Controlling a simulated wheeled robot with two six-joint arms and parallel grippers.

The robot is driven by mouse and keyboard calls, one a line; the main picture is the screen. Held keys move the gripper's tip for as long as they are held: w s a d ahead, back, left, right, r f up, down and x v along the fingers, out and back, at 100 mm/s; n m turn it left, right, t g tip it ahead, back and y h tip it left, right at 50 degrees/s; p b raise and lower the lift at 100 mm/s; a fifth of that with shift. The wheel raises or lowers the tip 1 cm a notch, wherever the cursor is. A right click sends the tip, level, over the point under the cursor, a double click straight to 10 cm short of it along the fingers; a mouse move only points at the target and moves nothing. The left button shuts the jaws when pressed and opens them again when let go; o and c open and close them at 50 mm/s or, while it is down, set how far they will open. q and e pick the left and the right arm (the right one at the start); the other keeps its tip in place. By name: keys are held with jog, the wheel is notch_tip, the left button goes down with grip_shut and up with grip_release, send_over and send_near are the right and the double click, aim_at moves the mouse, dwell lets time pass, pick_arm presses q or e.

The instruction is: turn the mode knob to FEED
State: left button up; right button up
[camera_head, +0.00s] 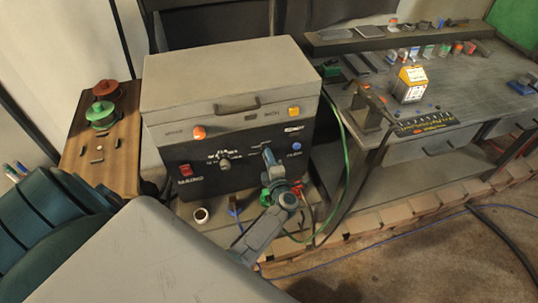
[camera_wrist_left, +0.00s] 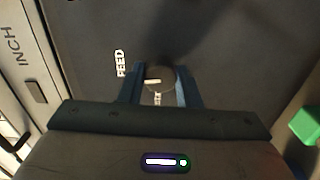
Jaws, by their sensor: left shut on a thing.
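The mode knob (camera_wrist_left: 160,75) is a dark round knob with a short pale line on it, in the left wrist view. It sits between the two fingers of my left gripper (camera_wrist_left: 160,88), which is shut on it. The line lies nearly crosswise in that picture. The FEED label (camera_wrist_left: 120,62) is printed up and left of the knob, and part of another pale label shows just below it. In the head view my left gripper (camera_head: 268,156) is at the right half of the dark front panel (camera_head: 180,150) and hides the knob. My right gripper is not in view.
On the panel are another knob (camera_head: 224,163), a red switch (camera_head: 185,170) and a blue button (camera_head: 296,146). Orange buttons (camera_head: 198,132) and a handle (camera_head: 237,105) are above. A green cable (camera_head: 346,160) hangs at the right, and a workbench (camera_head: 450,95) stands there.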

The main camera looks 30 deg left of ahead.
pick_arm(q)
jog(key=shift+m+p, duration=0.4)
jog(key=shift+m, duration=0.2)
jog(key=o, duration=1)
jog(key=shift+c, duration=0.2)
jog(key=b+v, duration=0.2)
jog(key=v, duration=0.8)
jog(key=shift+s+d, duration=0.25)
jog(key=shift+d, duration=0.05)
